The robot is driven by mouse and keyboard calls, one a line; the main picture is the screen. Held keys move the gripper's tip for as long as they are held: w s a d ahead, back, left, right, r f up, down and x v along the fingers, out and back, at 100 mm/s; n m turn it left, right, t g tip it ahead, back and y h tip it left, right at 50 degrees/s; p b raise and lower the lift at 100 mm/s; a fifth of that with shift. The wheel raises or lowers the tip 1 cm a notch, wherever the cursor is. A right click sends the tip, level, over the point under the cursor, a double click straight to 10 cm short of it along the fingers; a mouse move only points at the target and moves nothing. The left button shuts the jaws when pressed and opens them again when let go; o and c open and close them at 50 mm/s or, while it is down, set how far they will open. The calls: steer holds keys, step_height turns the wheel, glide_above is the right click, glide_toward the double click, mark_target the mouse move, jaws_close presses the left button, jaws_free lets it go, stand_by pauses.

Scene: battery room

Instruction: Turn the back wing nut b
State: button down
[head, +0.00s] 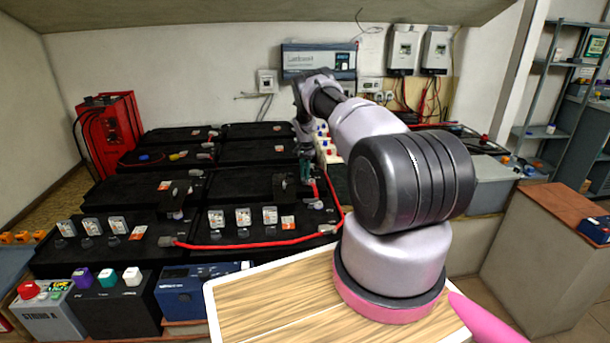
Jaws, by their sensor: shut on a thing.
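My gripper (306,168) points down over the battery tops in the middle of the head view, at the right end of the batteries. Its teal fingers are shut at a battery terminal, on what appears to be the back wing nut. The nut itself is too small and too covered by the fingers to make out, so I cannot tell how far it is turned. A red cable (270,241) runs along the front batteries and rises on the right close to my gripper.
Black batteries (237,187) stand in rows below my gripper. A red charger (108,137) is at the left. An inverter (318,60) and wall boxes (403,49) hang behind.

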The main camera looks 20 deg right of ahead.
steer(key=n, duration=0.3)
steer(key=shift+n, duration=2.2)
steer(key=c, duration=0.9)
jaws_free()
steer(key=shift+r, duration=0.1)
step_height(320, 180, up, 11)
steer(key=shift+f, duration=0.2)
steer(key=shift+r, duration=0.1)
